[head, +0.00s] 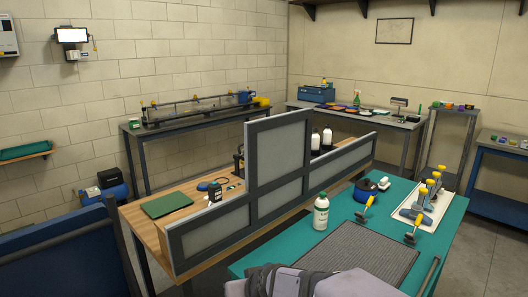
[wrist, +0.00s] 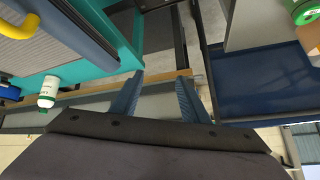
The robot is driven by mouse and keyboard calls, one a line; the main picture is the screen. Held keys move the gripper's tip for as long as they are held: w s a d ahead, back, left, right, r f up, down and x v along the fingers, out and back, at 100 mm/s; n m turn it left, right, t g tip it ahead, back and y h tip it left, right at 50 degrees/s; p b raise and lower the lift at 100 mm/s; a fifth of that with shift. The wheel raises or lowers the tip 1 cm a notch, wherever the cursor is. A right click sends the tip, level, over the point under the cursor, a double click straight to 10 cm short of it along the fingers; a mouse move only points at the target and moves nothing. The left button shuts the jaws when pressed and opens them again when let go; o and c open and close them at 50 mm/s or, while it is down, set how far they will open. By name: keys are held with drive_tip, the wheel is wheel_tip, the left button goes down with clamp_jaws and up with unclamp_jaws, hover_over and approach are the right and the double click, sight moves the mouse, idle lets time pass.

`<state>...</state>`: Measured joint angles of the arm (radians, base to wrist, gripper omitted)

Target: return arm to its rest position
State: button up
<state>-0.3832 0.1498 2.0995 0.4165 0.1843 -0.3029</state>
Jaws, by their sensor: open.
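My gripper (wrist: 158,88) shows in the wrist view, with its two blue fingers spread apart. Nothing is held between them. Past the fingertips are a pale wooden edge, a dark upright post and grey floor, all apart from the fingers. I cannot make out my gripper in the head view. A grey and dark shape at the bottom of that view is cut off by the frame, and I cannot tell what it is.
A teal bench (head: 258,256) carries a white bottle (head: 321,211), a grey ribbed mat (head: 365,250), yellow-handled tools and a tray. A framed partition (head: 278,168) rises beside it, before a wooden bench (head: 150,232). The wrist view shows a blue shelf (wrist: 265,80) at right.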

drive_tip(key=s+d+f+m+g+h, duration=0.1)
drive_tip(key=s+d+f+g+h, duration=0.1)
drive_tip(key=s+d, duration=0.8)
drive_tip(key=s+d+f+m+g+h, duration=0.2)
drive_tip(key=s+d+f+g, duration=0.3)
drive_tip(key=s+d, duration=0.5)
drive_tip(key=s+f, duration=0.2)
drive_tip(key=s, duration=0.2)
drive_tip(key=shift+d, duration=0.3)
